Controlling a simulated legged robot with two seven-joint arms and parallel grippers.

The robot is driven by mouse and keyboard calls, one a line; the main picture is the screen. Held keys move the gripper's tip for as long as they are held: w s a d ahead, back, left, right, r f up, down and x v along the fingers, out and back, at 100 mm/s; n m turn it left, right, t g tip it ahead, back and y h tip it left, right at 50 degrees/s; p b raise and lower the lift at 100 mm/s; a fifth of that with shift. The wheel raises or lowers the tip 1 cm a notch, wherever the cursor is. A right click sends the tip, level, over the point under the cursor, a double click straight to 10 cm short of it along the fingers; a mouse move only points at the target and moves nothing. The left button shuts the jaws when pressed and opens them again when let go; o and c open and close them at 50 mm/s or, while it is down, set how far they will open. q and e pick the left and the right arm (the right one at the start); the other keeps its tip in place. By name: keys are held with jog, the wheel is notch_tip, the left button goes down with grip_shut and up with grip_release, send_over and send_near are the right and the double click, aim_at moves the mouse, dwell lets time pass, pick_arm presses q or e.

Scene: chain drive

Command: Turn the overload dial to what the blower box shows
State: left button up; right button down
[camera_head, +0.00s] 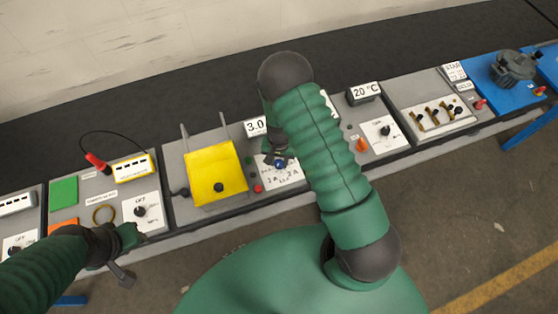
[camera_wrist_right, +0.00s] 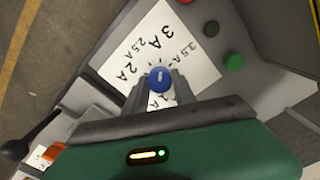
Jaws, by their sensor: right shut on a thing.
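The blue overload dial (camera_wrist_right: 160,84) sits on a white label plate (camera_wrist_right: 193,75) printed with amp values. A pale mark shows on its top; which value it points to is hard to read. My right gripper is shut on the dial, its fingers (camera_wrist_right: 160,92) on either side of the knob in the right wrist view. In the head view the dial (camera_head: 280,164) is partly covered by the gripper. A white sign (camera_head: 255,126) behind it reads 3.0. My left gripper (camera_head: 122,238) is at the lower left over the bench's front edge; its jaw opening is unclear.
A yellow box (camera_head: 216,174) stands left of the dial. A red button (camera_wrist_right: 211,29) and a green button (camera_wrist_right: 234,62) are beside the label plate. To the right are a 20 °C sign (camera_head: 363,93) and another black dial (camera_head: 384,130). My right arm hides part of the bench.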

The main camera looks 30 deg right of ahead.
aim_at(279, 162)
jog(key=c, duration=1)
grip_release()
jog(key=shift+c, duration=0.2)
notch_tip(279, 162, up, 17)
jog(key=b, duration=0.2)
jog(key=shift+f, duration=0.15)
jog(key=shift+f+b, duration=0.1)
jog(key=shift+b, duration=0.2)
jog(key=s+a+f+n+t+b, duration=0.2)
jog(key=s+a+f+n+b, duration=0.2)
jog(key=s+a+n+b, duration=0.3)
jog(key=shift+s+a+n+t+b, duration=0.3)
jog(key=shift+s+n+b, duration=0.6)
jog(key=shift+s+b, duration=0.35)
